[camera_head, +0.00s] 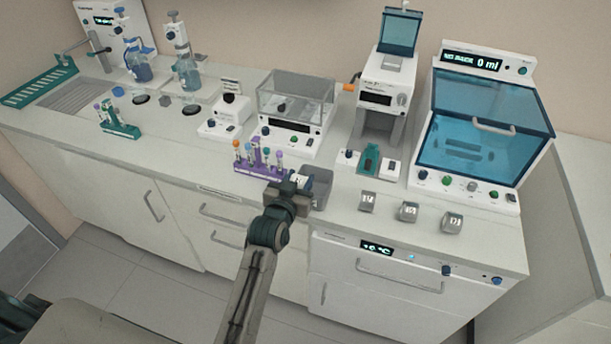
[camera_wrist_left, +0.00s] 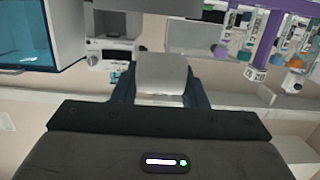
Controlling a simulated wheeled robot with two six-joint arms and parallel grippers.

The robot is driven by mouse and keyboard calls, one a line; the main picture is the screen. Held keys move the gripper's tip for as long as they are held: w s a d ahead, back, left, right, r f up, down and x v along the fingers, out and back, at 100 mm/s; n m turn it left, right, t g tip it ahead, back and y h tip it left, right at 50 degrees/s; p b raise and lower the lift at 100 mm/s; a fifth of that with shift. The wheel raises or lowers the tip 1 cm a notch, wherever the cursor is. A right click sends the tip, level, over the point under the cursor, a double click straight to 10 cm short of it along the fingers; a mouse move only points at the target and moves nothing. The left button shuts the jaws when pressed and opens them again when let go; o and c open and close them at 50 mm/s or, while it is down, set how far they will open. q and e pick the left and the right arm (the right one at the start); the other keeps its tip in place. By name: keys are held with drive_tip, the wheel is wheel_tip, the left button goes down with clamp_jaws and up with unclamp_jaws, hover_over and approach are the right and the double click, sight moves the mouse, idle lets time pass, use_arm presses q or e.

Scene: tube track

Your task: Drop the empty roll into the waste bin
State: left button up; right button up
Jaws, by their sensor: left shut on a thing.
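My left gripper (camera_head: 300,183) reaches in over the front edge of the bench. In the left wrist view its two dark fingers (camera_wrist_left: 161,92) are shut on a pale grey, rounded piece (camera_wrist_left: 162,72), which I take to be the empty roll. In the head view the gripper mostly hides this piece. A grey open container (camera_head: 321,187), likely the waste bin, is at the front edge of the bench, just right of the gripper and close to it. I cannot tell whether they touch. The right gripper is out of view.
A purple tube rack (camera_head: 258,169) with several tubes stands just left of the gripper. Behind is a clear-lidded device (camera_head: 297,98). Right are a machine with a raised blue lid (camera_head: 384,88), several small grey blocks (camera_head: 408,212) and a blue-windowed cabinet (camera_head: 478,130).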

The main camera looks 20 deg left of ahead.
use_arm(q)
drive_tip(key=w+d+r+p, duration=0.1)
drive_tip(key=w+r, duration=0.1)
drive_tip(key=w, duration=0.4)
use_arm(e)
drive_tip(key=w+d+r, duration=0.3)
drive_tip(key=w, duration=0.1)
use_arm(q)
drive_tip(key=f+b, duration=0.1)
drive_tip(key=f, duration=0.1)
drive_tip(key=f+b, duration=0.1)
drive_tip(key=b, duration=0.1)
drive_tip(key=f+b, duration=0.2)
drive_tip(key=shift+s+a+f, duration=0.15)
drive_tip(key=shift+s+f, duration=0.2)
drive_tip(key=shift+f+b, duration=0.2)
drive_tip(key=shift+b, duration=0.1)
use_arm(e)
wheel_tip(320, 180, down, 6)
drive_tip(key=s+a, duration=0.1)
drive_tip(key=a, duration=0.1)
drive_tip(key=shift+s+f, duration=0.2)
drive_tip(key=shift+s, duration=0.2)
use_arm(q)
drive_tip(key=o, duration=1)
drive_tip(key=shift+o, duration=0.2)
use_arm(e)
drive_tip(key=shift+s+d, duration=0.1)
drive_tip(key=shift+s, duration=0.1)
